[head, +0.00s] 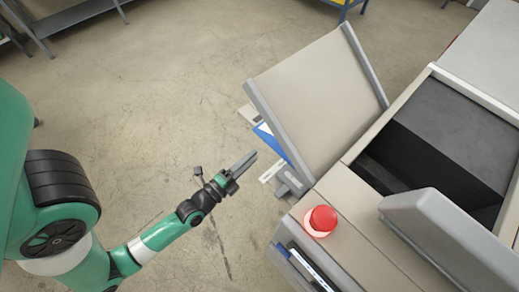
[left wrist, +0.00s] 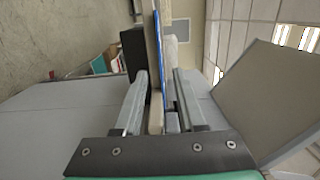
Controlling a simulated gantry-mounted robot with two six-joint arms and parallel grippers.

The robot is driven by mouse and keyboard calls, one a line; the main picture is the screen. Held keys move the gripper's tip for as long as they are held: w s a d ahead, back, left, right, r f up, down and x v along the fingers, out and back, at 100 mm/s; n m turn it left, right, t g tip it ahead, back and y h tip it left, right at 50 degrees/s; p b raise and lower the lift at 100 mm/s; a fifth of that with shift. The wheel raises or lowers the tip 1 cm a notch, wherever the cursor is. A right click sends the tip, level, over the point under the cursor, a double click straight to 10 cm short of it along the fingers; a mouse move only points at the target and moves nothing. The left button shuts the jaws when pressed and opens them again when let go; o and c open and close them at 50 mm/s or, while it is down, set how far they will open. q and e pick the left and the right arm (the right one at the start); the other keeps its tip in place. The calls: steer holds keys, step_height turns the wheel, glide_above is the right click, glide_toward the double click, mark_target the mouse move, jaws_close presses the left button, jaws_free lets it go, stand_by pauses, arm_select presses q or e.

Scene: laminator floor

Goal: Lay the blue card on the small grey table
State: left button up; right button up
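The blue card (head: 273,142) shows as a narrow strip beside the left edge of the machine's tilted beige panel; most of it is hidden. My left gripper (head: 244,163) is just left of and below the card. In the left wrist view the card (left wrist: 158,45) is a thin upright blue edge beyond the gap between the fingers (left wrist: 161,80). The fingers stand apart and look open; neither clearly touches the card. I cannot pick out the small grey table for certain. My right gripper is not in view.
The tilted beige panel (head: 315,100) stands close right of my left gripper. A red button (head: 320,221) sits on the machine front, with a dark open bay (head: 440,135) behind it. A white label piece (head: 271,171) shows near the gripper tip. The floor (head: 150,100) to the left is clear.

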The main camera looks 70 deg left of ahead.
mark_target(262, 130)
arm_select(q)
steer(key=x, duration=0.5)
steer(key=shift+w+a, duration=0.2)
steer(key=shift+w, duration=0.15)
jaws_close()
stand_by(1.1)
